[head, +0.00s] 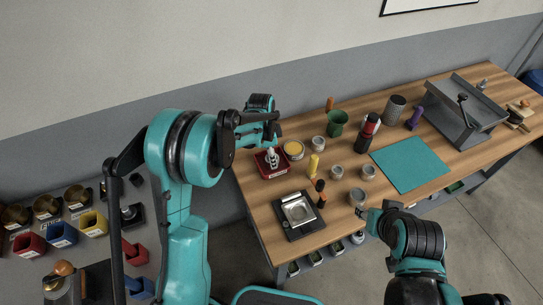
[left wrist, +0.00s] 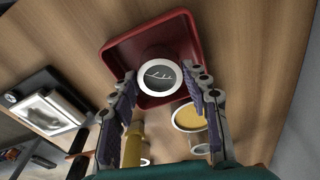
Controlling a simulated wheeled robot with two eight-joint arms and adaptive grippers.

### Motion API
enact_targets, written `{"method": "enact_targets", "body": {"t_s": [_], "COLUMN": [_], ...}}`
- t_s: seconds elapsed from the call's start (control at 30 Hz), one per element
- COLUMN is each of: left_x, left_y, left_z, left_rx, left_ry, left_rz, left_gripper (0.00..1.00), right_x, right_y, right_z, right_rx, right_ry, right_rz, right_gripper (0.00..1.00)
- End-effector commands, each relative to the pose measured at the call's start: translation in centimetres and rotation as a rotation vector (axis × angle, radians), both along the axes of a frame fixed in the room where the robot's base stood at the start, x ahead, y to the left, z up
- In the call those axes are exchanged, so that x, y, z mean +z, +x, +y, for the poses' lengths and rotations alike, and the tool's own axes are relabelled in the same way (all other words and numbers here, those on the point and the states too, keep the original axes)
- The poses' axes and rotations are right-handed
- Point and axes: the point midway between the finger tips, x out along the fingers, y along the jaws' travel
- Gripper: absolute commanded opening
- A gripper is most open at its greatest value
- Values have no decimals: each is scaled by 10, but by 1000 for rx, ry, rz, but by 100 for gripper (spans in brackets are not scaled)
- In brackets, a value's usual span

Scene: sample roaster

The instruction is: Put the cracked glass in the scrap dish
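The cracked glass (left wrist: 160,77) is a round dark disc with a white rim and branching pale crack lines. In the left wrist view it appears within the walls of a square red dish (left wrist: 115,52); I cannot tell whether it touches the floor. In the head view the red dish (head: 263,171) stands at the table's left end, with a small pale upright thing (head: 272,157) in it. My left gripper (left wrist: 165,92) is open above the dish, its fingers apart on either side of the glass. My right gripper (head: 368,212) is at the table's front edge; its fingers are unclear.
A yellow-filled tin (head: 293,149) and a yellow bottle (head: 313,165) stand close right of the dish. A black device with a silver pan (head: 299,209) lies in front. Several cans, a green cup (head: 337,122) and a teal mat (head: 410,163) are farther right.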

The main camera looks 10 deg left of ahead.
Motion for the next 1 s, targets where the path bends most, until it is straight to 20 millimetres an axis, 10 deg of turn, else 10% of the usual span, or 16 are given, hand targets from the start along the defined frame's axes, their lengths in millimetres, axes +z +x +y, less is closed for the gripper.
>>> {"method": "enact_targets", "body": {"t_s": [0.47,1.0], "left_x": [11,114], "left_y": [0,-5], "left_z": [1,12], "left_rx": [0,1], "left_ry": [0,0], "left_rz": [0,0], "left_gripper": [64,64], "right_x": [6,36], "right_y": [0,0], "right_z": [0,0], "right_rx": [0,0], "right_ry": [0,0], "right_rz": [0,0], "right_gripper": [40,40]}}
